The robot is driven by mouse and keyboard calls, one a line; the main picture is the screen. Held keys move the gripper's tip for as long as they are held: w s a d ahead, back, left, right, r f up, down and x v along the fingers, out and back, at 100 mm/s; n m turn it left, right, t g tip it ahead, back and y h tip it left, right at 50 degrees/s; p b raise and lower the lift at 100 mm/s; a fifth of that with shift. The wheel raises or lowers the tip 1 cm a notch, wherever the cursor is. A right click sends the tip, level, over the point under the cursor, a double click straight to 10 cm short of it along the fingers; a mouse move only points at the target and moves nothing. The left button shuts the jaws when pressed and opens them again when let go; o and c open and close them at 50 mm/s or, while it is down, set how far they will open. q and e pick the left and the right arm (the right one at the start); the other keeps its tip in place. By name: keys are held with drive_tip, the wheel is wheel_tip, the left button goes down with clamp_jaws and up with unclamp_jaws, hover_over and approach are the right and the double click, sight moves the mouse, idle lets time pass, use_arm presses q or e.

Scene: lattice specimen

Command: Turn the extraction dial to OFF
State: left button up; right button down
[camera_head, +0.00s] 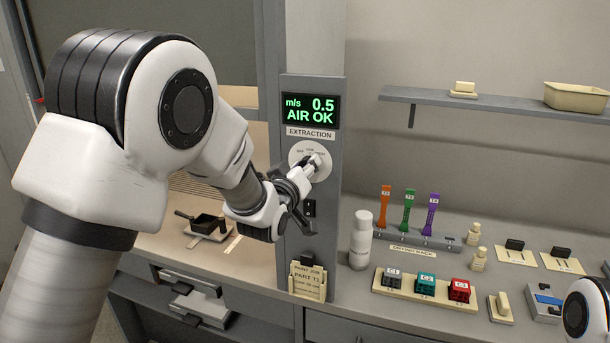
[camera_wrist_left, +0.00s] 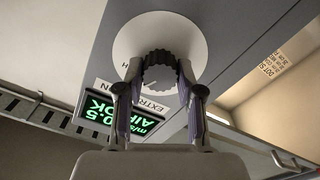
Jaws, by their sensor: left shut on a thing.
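The extraction dial (camera_wrist_left: 160,78) is a dark ribbed knob on a round white plate (camera_wrist_left: 185,35), on a grey post below a display. In the head view the plate (camera_head: 304,150) shows beside my gripper, and most of the knob is hidden. The display (camera_head: 310,110) reads "m/s 0.5 AIR OK" in green. My left gripper (camera_head: 312,168) is shut on the dial, with one finger on each side of the knob in the left wrist view (camera_wrist_left: 158,92). The dial's setting cannot be read clearly. My right gripper is not in view; part of my right arm shows at the lower right edge.
Below the dial are a black switch (camera_head: 309,208) and a card holder (camera_head: 308,280). A white bottle (camera_head: 361,240), a rack with orange, green and purple tools (camera_head: 410,236), and a tray of coloured blocks (camera_head: 424,290) stand on the right bench. A shelf (camera_head: 480,103) hangs above.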

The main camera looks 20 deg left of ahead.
use_arm(q)
drive_tip(key=shift+f+n+b, duration=0.15)
drive_tip(key=shift+n+b, duration=3.9)
drive_tip(key=shift+n, duration=3.05)
drive_tip(key=o, duration=1.2)
drive_tip(key=shift+a, duration=0.1)
drive_tip(key=shift+c, duration=0.2)
